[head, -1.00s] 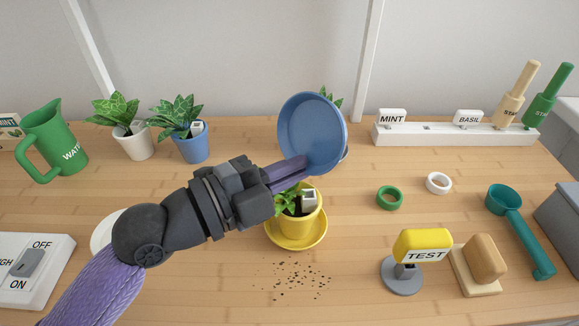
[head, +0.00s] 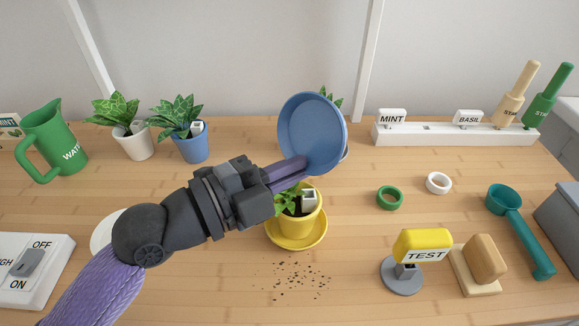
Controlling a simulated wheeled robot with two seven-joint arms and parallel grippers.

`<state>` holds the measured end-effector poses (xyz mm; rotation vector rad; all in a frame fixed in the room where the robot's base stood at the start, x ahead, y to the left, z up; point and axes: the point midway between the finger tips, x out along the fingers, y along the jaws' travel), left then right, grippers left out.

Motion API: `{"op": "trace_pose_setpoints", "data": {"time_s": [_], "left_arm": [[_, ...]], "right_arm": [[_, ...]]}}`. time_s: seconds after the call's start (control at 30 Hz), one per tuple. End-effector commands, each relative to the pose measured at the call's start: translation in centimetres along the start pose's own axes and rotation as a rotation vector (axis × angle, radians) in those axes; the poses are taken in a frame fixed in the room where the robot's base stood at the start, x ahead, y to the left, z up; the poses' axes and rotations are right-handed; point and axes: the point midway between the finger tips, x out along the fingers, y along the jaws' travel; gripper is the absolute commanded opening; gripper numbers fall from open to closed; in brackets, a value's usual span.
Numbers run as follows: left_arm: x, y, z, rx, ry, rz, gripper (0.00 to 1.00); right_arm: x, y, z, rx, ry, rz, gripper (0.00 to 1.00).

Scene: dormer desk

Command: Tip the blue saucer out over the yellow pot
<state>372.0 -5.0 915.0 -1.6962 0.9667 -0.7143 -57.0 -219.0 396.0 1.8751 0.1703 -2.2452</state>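The blue saucer (head: 311,130) is tilted steeply, almost on edge, above the yellow pot, its inner face toward me. No water or soil shows in it. My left gripper (head: 298,168) is shut on the saucer's lower rim. The yellow pot (head: 299,226) holds a leafy plant and a small white tag, and stands on a yellow saucer (head: 288,243). My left gripper and arm hide part of the pot's left side and plant. My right gripper is not in view.
Dark crumbs (head: 300,283) lie in front of the yellow saucer. A blue pot (head: 192,148), white pot (head: 134,143) and green watering can (head: 55,140) stand back left. A yellow TEST sign (head: 422,245), green ring (head: 389,198) and teal scoop (head: 520,230) are on the right.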

Motion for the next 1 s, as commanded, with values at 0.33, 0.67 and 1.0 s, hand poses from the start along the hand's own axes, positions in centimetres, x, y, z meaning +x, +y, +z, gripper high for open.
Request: {"op": "trace_pose_setpoints", "data": {"time_s": [0.33,0.67,1.0], "left_arm": [[0.0,-0.8,-0.3,0.003,0.000,-0.001,0.00],[0.0,-4.1,-1.3,0.002,0.000,-0.001,0.00],[-0.9,-6.1,-1.6,-0.008,-0.173,-0.065,0.00]], "right_arm": [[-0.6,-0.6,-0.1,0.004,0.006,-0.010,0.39],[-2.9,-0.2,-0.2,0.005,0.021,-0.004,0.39],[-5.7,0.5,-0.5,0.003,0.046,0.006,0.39]]}}
